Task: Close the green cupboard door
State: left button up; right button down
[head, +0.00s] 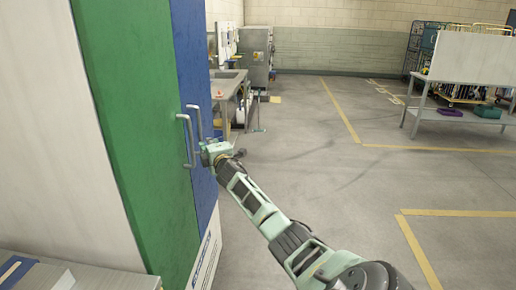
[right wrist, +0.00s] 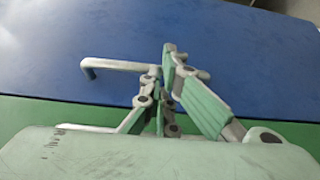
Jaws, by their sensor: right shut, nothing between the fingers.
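The green cupboard door (head: 130,110) stands upright at the left of the head view, with a pale bar handle (head: 187,142) near its right edge. The blue door (head: 196,70) lies right beside it, with its own handle (head: 197,122). No clear gap shows between the two doors. My right gripper (head: 207,152) is shut and empty, close to the handles; contact cannot be told. In the right wrist view its fingers (right wrist: 162,72) are in front of the blue door (right wrist: 60,50), beside a handle (right wrist: 125,65). A green strip (right wrist: 30,112) shows below. My left gripper is out of view.
A grey surface (head: 100,277) lies at the bottom left. A workbench (head: 228,82) stands beyond the cupboard. A table (head: 470,118) with a pale panel stands at the far right. The floor (head: 320,165) between them is clear.

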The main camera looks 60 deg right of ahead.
jog(key=s+d+b, duration=0.1)
jog(key=s+d, duration=0.4)
jog(key=s, duration=0.5)
jog(key=shift+d+r, duration=0.15)
